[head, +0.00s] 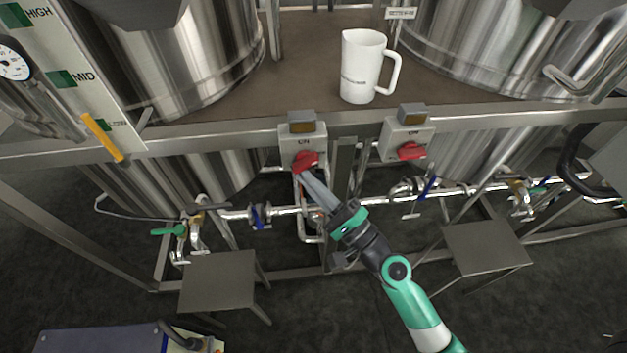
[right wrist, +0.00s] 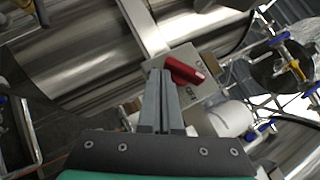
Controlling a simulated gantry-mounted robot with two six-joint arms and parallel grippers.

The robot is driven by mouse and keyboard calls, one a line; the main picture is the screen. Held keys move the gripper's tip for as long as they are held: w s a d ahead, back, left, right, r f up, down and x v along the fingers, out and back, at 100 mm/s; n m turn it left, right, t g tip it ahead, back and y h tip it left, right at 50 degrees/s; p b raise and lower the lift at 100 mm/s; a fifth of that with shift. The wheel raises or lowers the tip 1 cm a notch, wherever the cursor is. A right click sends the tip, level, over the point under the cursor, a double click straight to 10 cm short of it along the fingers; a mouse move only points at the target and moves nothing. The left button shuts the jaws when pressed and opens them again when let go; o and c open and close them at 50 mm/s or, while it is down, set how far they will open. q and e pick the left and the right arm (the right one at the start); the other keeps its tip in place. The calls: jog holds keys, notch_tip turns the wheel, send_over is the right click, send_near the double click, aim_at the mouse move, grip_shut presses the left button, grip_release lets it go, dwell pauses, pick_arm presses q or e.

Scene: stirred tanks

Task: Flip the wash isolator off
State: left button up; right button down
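Two grey isolator boxes are fixed to the steel frame rail, each with a red rotary handle and "ON" lettering above it. My right gripper (head: 303,177) is at the left box (head: 303,139), its fingertips at or just below that box's red handle (head: 306,160). In the right wrist view the fingers (right wrist: 160,76) lie close together with nothing seen between them. The red handle (right wrist: 184,70) is just beyond and right of the tips; contact is unclear. The right box (head: 405,137) has its own red handle (head: 411,151), clear of the gripper. My left gripper is out of view.
A white jug (head: 361,68) stands on the brown deck (head: 310,45) above the boxes. Steel tanks rise on both sides. Pipes with blue-handled valves (head: 258,216) run below the boxes. Two grey step platforms (head: 218,280) (head: 486,247) stand on the dark floor.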

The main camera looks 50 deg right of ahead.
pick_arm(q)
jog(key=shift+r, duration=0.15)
pick_arm(e)
jog(key=shift+w+a+r, duration=0.1)
jog(key=shift+w+a, duration=0.55)
jog(key=shift+a, duration=0.05)
dwell(1.1)
